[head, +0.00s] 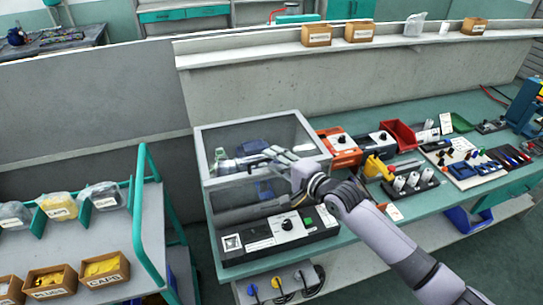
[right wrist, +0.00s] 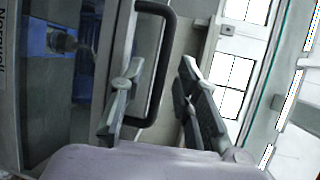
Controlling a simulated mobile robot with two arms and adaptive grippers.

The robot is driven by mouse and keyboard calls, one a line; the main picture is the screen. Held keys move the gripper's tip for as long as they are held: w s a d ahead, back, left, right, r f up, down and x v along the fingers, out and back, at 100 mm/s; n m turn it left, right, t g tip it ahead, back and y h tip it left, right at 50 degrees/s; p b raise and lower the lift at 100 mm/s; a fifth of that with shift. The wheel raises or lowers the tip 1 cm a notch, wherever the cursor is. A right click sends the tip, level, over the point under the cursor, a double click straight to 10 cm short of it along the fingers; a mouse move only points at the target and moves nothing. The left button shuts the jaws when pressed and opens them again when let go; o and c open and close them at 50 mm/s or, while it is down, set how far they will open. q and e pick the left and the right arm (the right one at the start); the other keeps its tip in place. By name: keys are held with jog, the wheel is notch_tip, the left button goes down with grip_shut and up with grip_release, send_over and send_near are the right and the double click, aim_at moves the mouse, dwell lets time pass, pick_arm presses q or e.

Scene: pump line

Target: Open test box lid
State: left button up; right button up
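The test box (head: 262,215) is a grey-framed box with clear panels on the bench in the head view. Its clear lid (head: 205,140) looks closed. A blue and grey pump (head: 250,147) shows inside. My right gripper (head: 272,155) is at the front right of the box, partly covering it. In the right wrist view, the gripper (right wrist: 160,85) is open, with one finger on each side of a black bar handle (right wrist: 168,50). I cannot tell whether either finger touches the handle. My left gripper is not in view.
A control panel (head: 280,230) with a black knob and green button sits before the box. An orange unit (head: 343,150), a red bin (head: 399,135) and a yellow tool (head: 378,168) stand to the right. A teal-railed cart (head: 150,235) with bins stands left.

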jog(key=shift+x, duration=0.9)
jog(key=shift+c, duration=0.6)
grip_shut()
